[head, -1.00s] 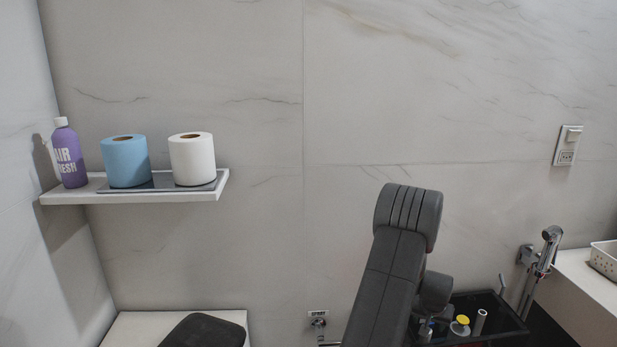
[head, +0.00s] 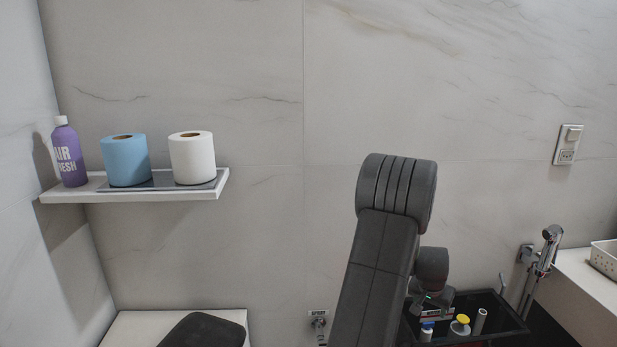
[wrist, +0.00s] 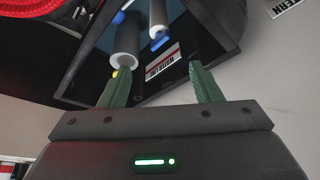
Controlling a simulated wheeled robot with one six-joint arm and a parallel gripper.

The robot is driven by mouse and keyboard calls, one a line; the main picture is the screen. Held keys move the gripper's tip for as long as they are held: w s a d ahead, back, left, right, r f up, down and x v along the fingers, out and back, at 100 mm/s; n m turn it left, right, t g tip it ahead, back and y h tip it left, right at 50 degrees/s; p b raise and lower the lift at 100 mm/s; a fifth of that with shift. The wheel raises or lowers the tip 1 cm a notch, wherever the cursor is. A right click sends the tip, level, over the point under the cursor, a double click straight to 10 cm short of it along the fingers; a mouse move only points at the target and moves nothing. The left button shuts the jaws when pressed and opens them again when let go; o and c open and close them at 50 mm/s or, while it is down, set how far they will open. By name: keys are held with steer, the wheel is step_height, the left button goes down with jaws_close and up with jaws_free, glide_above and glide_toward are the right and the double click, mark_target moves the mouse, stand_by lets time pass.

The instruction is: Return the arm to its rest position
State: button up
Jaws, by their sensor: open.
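My arm (head: 375,255) rises dark grey in the middle of the head view, folded, with its rounded elbow at the top and its forearm behind it, pointing down. My gripper (wrist: 158,72) shows in the wrist view with two green fingers spread apart and nothing between them. In the head view it is mostly hidden behind my arm, near the black tray (head: 505,325). In the wrist view the tray's small containers show beyond the fingers; I cannot tell how far away they are.
A white wall shelf (head: 130,197) at left holds a purple air freshener bottle (head: 69,155), a blue roll (head: 125,162) and a white roll (head: 192,160). A hand shower (head: 546,250) hangs at right beside a white counter (head: 590,285). The wall above my arm is clear.

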steer(key=shift+v, duration=1)
